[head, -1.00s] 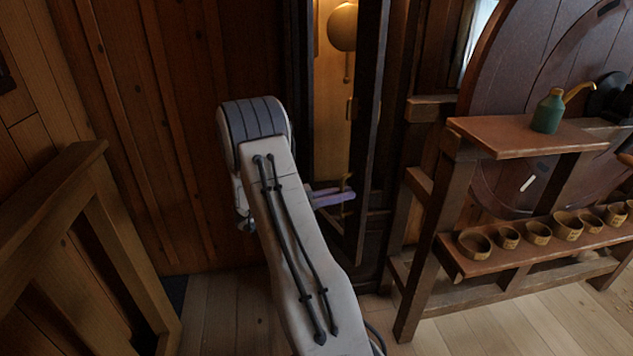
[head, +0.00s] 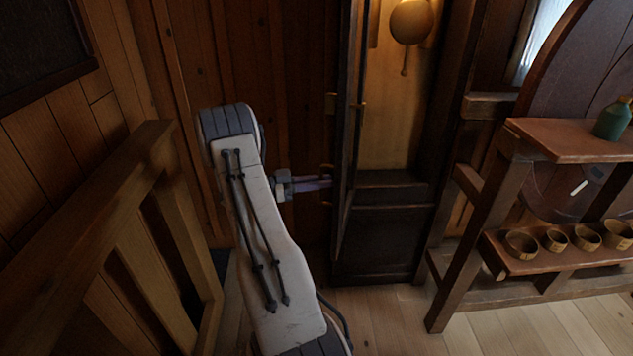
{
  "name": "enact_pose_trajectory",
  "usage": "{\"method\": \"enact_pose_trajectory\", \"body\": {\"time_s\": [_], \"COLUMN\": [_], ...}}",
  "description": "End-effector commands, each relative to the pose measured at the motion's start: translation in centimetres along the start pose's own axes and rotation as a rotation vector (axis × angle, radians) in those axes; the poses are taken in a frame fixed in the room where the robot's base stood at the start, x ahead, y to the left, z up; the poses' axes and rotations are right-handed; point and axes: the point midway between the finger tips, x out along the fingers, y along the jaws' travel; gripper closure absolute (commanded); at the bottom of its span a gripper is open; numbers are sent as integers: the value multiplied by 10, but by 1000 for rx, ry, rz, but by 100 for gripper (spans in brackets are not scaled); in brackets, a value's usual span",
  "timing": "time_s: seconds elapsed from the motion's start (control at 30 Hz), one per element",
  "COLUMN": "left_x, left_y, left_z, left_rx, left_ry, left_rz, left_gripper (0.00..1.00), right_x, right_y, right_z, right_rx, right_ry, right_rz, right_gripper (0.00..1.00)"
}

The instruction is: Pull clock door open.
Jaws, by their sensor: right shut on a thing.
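The tall clock (head: 385,240) stands against the dark wood wall, its lit interior showing a round brass pendulum (head: 410,22). The clock door (head: 346,150) stands well open, seen nearly edge-on at the left side of the opening. My right gripper (head: 322,184) is on the door's outer side, to its left, at about the lower half of the opening. It is shut on the door's handle; the handle itself is mostly hidden by the fingers and the dark door. My left gripper is out of view.
A wooden railing (head: 145,150) stands close on the left of my arm. To the right is a wooden rack (head: 560,140) with a green bottle (head: 613,119) and several small bowls (head: 556,240). The plank floor (head: 385,320) before the clock is clear.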

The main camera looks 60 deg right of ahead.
Motion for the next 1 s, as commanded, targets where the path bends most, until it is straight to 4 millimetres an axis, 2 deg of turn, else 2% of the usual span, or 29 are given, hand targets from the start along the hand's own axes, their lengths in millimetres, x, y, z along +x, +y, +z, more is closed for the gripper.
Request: {"method": "enact_pose_trajectory", "body": {"time_s": [0.5,0.53,0.6,0.87,1.0], "left_x": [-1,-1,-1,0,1], "left_y": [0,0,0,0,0], "left_z": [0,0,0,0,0], "left_rx": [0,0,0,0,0], "left_ry": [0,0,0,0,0], "left_rz": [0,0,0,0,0], "left_gripper": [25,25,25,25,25], "right_x": [-5,-5,-5,-4,-16], "right_y": [-3,-3,-3,-3,-3], "right_z": [0,0,0,0,0], "right_rx": [1,1,1,2,3], "right_ry": [0,0,-1,-1,1], "right_rz": [-9,-9,-9,-7,-9], "right_gripper": [100,78,56,56,56]}}
